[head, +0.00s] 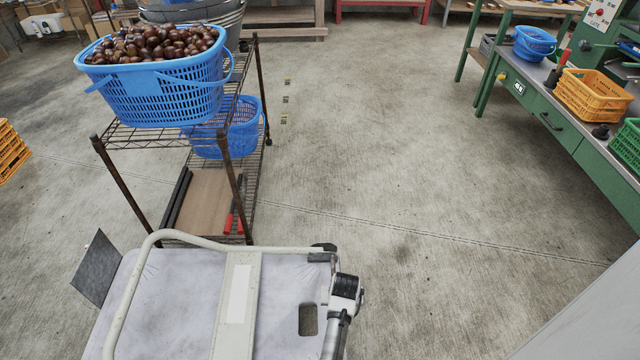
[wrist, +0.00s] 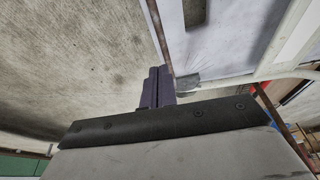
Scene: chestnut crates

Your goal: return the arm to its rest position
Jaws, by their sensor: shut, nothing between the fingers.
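My gripper (wrist: 158,88) shows in the wrist view as two dark fingers close together beyond a black bar. It is shut and holds nothing. Beside the fingers is a pale panel (wrist: 222,45) with a dark slot, and a brown rod or edge runs up from near the fingertips. I cannot tell whether the fingers touch either one. I cannot clearly make out my gripper in the head view.
In the head view a white trolley (head: 178,300) with a tubular handle lies in front. Behind it a wire rack (head: 150,133) carries a blue basket (head: 165,95) of chestnuts. A green workbench (head: 560,125) stands at the right. The middle floor (head: 380,150) is open.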

